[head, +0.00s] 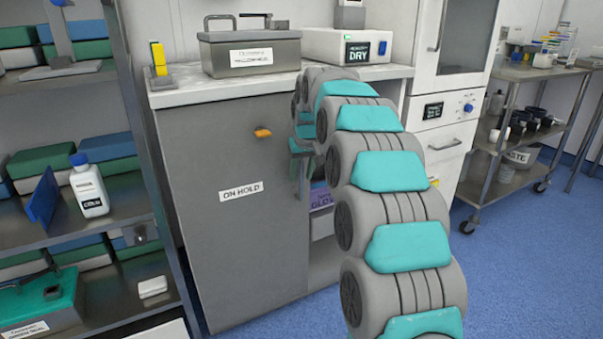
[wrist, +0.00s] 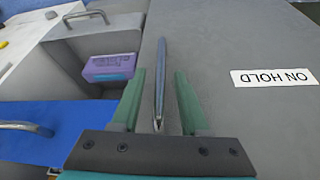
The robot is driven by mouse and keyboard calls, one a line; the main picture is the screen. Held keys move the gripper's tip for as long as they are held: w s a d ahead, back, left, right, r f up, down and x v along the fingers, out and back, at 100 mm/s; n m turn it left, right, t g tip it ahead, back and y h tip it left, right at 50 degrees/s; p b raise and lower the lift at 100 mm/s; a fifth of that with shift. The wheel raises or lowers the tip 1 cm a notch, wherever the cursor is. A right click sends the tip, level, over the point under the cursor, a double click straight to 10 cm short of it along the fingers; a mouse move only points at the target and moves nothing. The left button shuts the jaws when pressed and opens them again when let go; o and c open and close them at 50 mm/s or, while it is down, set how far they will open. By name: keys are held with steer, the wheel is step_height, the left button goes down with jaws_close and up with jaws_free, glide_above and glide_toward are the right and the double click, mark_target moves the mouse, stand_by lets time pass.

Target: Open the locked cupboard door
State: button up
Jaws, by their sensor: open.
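The grey cupboard door (head: 228,240) carries an ON HOLD label and a small orange latch (head: 262,133) lying level near its upper right. The door also fills the right of the wrist view (wrist: 245,120), with its label upside down. My gripper (wrist: 160,74) is open, its two green fingers on either side of a slim metal handle bar (wrist: 161,60). The bar stands between the fingers with a gap on each side. In the head view my gripper (head: 301,152) is at the door's right edge, mostly hidden by my arm.
Right of the door, an open space shows a purple box (head: 321,198), also in the wrist view (wrist: 110,68). The worktop (head: 180,96) holds a metal case (head: 250,54) and a white DRY unit (head: 345,46). A loaded shelf rack (head: 110,230) stands close at left. Blue floor (head: 500,270) is clear at right.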

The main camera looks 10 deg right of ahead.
steer(key=shift+c, duration=0.3)
jaws_close()
stand_by(1.1)
